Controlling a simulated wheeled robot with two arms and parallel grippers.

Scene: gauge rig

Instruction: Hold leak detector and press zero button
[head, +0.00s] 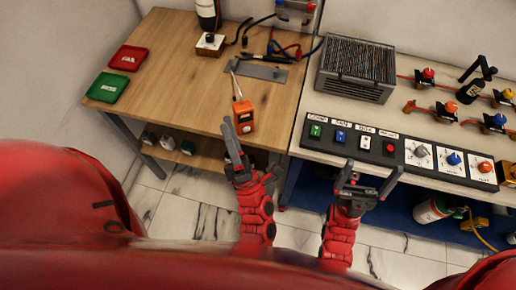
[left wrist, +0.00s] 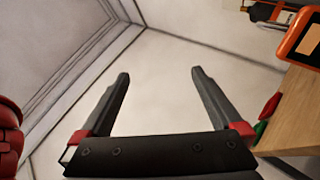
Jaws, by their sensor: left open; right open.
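The orange leak detector (head: 243,117) stands near the front edge of the wooden table, with a thin probe (head: 236,84) rising from it. Its screen side shows at the right edge of the left wrist view (left wrist: 304,40), partly cut off. The zero button cannot be made out. My left gripper (head: 232,137) is open just in front of and left of the detector, apart from it in the wrist view. Its fingers are empty in the left wrist view (left wrist: 160,74). My right gripper (head: 374,170) is open and empty in front of the switch panel.
Red (head: 128,58) and green (head: 108,87) trays lie on the wooden table (head: 170,85). A metal plate (head: 258,70) and cables lie behind the detector. The switch panel (head: 350,139), a grey finned box (head: 357,68) and valves occupy the right bench.

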